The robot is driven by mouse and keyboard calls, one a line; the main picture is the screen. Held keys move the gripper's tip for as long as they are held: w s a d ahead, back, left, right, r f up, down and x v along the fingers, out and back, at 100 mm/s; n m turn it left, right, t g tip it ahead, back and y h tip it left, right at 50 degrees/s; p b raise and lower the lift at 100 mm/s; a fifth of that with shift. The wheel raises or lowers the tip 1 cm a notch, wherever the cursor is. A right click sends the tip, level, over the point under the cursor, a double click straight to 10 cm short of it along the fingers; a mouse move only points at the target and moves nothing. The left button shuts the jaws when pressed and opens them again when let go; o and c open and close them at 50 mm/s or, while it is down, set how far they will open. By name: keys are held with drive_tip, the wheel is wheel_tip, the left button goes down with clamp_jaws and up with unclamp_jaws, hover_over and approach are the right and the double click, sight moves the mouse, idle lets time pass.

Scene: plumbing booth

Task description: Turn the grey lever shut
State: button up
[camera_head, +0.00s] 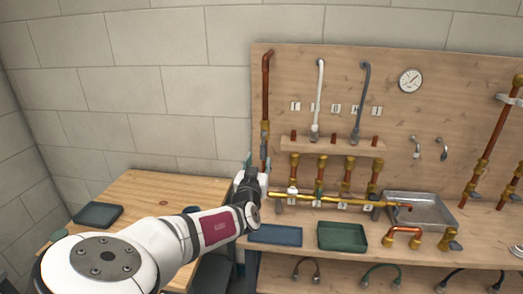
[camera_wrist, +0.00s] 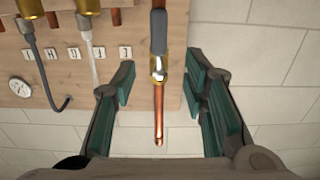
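The grey lever (camera_wrist: 158,32) lies in line with a vertical copper pipe (camera_wrist: 158,115) in the wrist view, with its brass valve body (camera_wrist: 157,66) at one end. In the head view the lever (camera_head: 264,141) shows small on the copper riser at the board's left edge. My gripper (camera_wrist: 160,70) is open and empty, its two green-padded fingers on either side of the pipe and valve in the wrist picture. I cannot tell how far in front of the pipe they are. In the head view my gripper (camera_head: 257,165) is low by the riser, partly hidden by my wrist.
A white hose (camera_head: 319,90) and grey hose (camera_head: 364,92) hang right of the riser, above several brass valves. A yellow pipe (camera_head: 330,199) runs close to my gripper. Blue tray (camera_head: 275,235), green tray (camera_head: 342,236) and metal tray (camera_head: 425,205) lie on the bench. The wall left is bare.

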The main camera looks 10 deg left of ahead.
sight(263, 149)
drive_tip(key=w, duration=0.9)
drive_tip(key=shift+w+d, duration=0.15)
drive_tip(key=shift+d, duration=0.1)
clamp_jaws()
